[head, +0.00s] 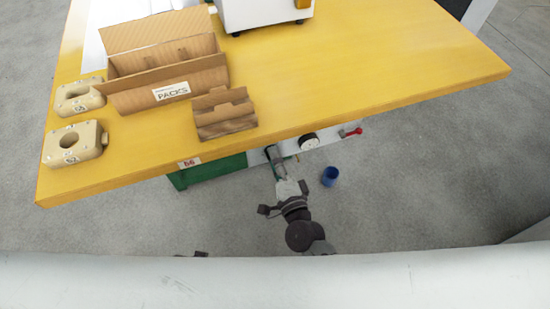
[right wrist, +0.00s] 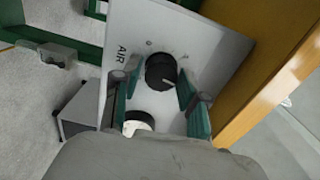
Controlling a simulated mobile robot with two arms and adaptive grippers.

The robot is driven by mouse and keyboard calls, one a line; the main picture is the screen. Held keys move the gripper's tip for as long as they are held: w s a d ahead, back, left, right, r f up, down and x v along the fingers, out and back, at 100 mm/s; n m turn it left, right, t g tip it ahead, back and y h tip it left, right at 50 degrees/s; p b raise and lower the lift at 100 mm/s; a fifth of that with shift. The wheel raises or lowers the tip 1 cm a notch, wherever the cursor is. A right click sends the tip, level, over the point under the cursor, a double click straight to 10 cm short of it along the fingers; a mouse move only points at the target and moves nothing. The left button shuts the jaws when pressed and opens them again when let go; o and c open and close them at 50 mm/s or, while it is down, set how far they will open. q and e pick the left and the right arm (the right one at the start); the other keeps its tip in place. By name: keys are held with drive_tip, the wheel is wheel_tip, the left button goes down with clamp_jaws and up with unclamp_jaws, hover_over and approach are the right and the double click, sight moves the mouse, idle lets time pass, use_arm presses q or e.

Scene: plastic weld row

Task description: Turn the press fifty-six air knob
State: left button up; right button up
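The air knob (right wrist: 160,72) is black and round, on a light panel (right wrist: 205,45) marked AIR, in the right wrist view. A pale pointer mark shows on it. My right gripper (right wrist: 158,82) is open, with one fingertip on each side of the knob. A narrow gap shows at the left finger; I cannot tell whether the right finger touches. In the head view my right gripper (head: 274,158) reaches under the table's front edge, right of the 56 label (head: 189,162), and the knob is hidden there. Small dark parts at the bottom may be my left gripper (head: 192,254).
A white-faced gauge (head: 308,141) and a red-handled valve (head: 351,132) sit right of my gripper. A blue cup (head: 330,176) is on the floor. The yellow table (head: 370,75) overhangs the panel and carries cardboard boxes (head: 165,75) and beige parts (head: 75,144).

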drive_tip(key=shift+o, duration=1)
use_arm(q)
drive_tip(key=shift+s, duration=0.1)
use_arm(e)
drive_tip(key=v, duration=1.2)
